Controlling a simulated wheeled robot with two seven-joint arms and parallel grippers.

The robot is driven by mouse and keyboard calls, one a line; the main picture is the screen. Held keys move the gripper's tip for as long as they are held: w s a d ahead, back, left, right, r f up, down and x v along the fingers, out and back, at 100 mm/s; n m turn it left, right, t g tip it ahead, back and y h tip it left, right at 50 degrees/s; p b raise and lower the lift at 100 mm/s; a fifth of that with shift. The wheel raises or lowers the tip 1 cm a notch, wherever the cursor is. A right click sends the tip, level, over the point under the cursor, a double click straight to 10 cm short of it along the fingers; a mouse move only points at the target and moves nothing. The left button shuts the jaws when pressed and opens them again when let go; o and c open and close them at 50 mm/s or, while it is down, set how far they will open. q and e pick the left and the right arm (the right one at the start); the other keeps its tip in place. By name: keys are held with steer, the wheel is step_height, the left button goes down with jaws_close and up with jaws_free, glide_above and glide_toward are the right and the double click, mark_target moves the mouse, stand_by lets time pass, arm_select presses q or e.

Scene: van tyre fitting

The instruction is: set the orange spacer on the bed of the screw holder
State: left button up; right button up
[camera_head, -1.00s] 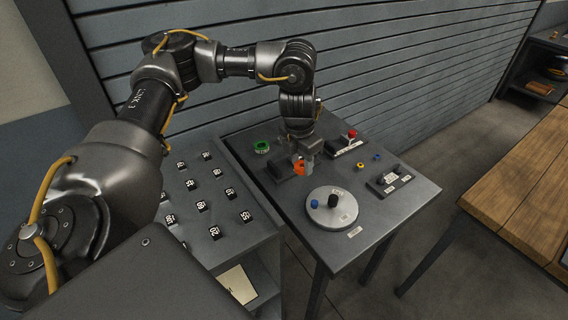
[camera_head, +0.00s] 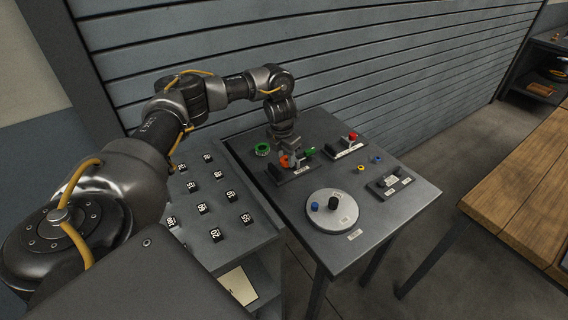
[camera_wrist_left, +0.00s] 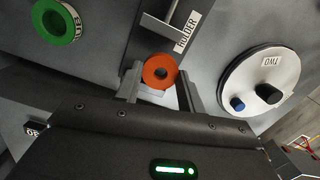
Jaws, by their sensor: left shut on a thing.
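The orange spacer (camera_head: 284,161) is a ring, held between the fingertips of my left gripper (camera_head: 287,158). It shows clearly in the left wrist view (camera_wrist_left: 154,70), with the fingers (camera_wrist_left: 159,90) on either side. The screw holder (camera_head: 290,174) is a dark low block with a white label and a green knob (camera_head: 310,152). In the left wrist view, its "HOLDER" label (camera_wrist_left: 187,31) lies just beyond the spacer. The spacer is over or at the holder's left part; I cannot tell whether they touch. My right gripper is not in view.
A green ring (camera_head: 262,149) lies left of the holder. A round white turntable (camera_head: 332,210) with blue and black pegs stands in front. A red-knobbed device (camera_head: 343,148), small blue and yellow rings and a labelled block (camera_head: 389,181) are at right. Numbered black cubes fill the left table (camera_head: 205,220).

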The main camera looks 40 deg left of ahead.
mark_target(284, 158)
arm_select(q)
steer(key=shift+w+a+f, duration=0.1)
steer(key=shift+a+f, duration=0.2)
steer(key=shift+f, duration=0.05)
step_height(284, 158, down, 3)
steer(key=shift+w+a+p, duration=0.1)
steer(key=shift+a+p, duration=0.05)
steer(key=shift+p, duration=0.25)
steer(key=shift+f, duration=0.25)
steer(key=shift+f, duration=0.1)
steer(key=o, duration=1)
steer(key=shift+o, duration=0.2)
